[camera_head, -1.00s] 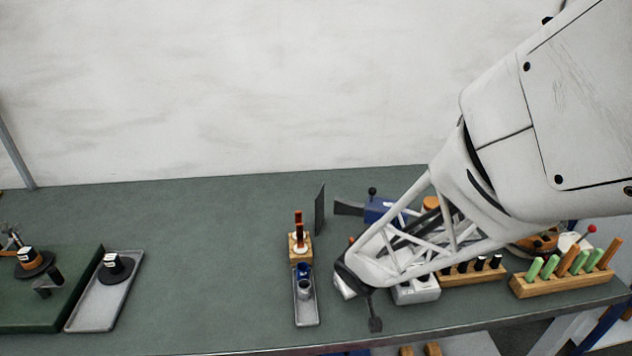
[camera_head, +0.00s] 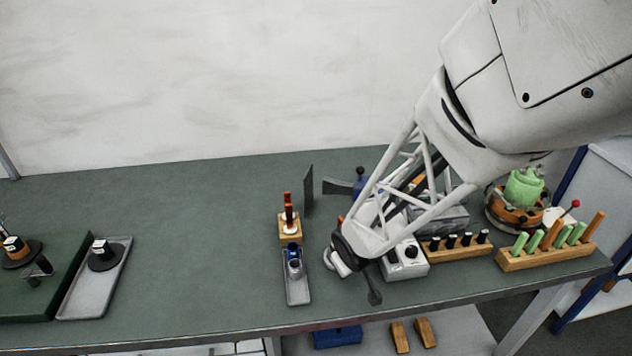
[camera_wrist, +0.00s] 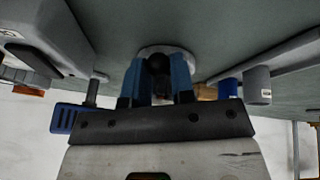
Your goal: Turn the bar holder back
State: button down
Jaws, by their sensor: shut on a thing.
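My gripper (camera_head: 345,264) is low over the front of the bench, right of the small grey tray. In the wrist view its two blue fingers (camera_wrist: 160,85) are closed around a black round knob (camera_wrist: 158,62). A pale round disc (camera_wrist: 166,49) shows behind the knob. A pale rounded piece (camera_head: 331,260) shows beside the gripper in the head view. My gripper and arm hide much of the held thing, so I cannot tell its full shape or which way it is turned, nor whether it is the bar holder.
A narrow tray (camera_head: 298,293) with a blue and a grey cup stands left of my gripper. A light box (camera_head: 408,266) with a black knob is close on the right. Wooden racks (camera_head: 545,257) stand farther right. The bench between the left trays and narrow tray is clear.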

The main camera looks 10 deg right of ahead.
dwell(0.8)
jog(key=c, duration=1.1)
grip_release()
jog(key=shift+r, duration=0.1)
jog(key=shift+v, duration=3.8)
jog(key=shift+d, duration=0.1)
